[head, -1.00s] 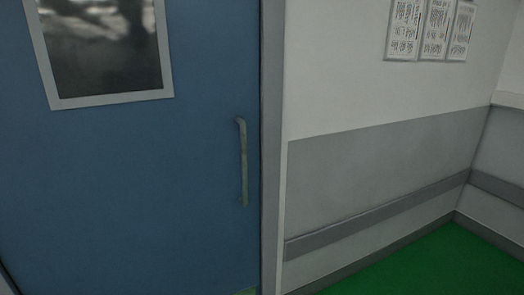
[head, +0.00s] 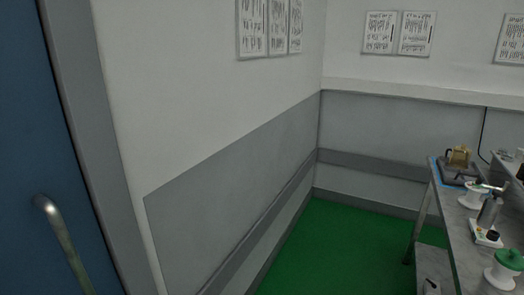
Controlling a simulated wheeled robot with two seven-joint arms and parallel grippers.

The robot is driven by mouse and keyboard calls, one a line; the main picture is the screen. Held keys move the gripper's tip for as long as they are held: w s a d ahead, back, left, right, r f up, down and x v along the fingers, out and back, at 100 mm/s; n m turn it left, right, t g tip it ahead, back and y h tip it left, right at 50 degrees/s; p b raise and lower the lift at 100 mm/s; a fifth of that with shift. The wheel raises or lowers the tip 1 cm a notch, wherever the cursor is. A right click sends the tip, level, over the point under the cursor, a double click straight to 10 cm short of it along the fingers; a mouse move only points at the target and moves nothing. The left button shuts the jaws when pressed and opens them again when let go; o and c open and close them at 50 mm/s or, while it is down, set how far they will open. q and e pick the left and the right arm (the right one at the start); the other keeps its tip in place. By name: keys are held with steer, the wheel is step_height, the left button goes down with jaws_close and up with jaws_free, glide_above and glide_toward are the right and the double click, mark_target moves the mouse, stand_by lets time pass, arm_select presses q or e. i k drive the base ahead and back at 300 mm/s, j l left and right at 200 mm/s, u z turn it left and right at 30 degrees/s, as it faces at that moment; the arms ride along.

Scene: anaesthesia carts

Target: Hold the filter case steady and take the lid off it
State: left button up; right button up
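I cannot make out a filter case or its lid for certain in the head view. Several small things stand on a grey table (head: 457,238) at the right edge. A yellow-brown item (head: 459,156) sits on a dark tray (head: 450,175) at the table's far end. A white container with a green top (head: 508,260) stands at the near end. Neither of my grippers is in view.
A blue door (head: 30,130) with a metal handle (head: 62,240) is at the left. Grey-panelled walls (head: 240,190) meet in a corner behind the table. The green floor (head: 325,245) left of the table is clear. A lower shelf (head: 432,262) shows under the table.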

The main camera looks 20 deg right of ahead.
mark_target(500, 277)
steer(key=i+l+z, duration=0.1)
steer(key=z, duration=0.35)
steer(key=i+z, duration=0.25)
steer(key=z, duration=0.15)
steer(key=i+z, duration=0.2)
steer(key=z, duration=0.25)
steer(key=i+j+z, duration=0.1)
steer(key=z, duration=0.3)
steer(key=i+j+z, duration=0.15)
steer(key=z, duration=0.3)
steer(key=i+j+z, duration=0.25)
steer(key=z, duration=0.15)
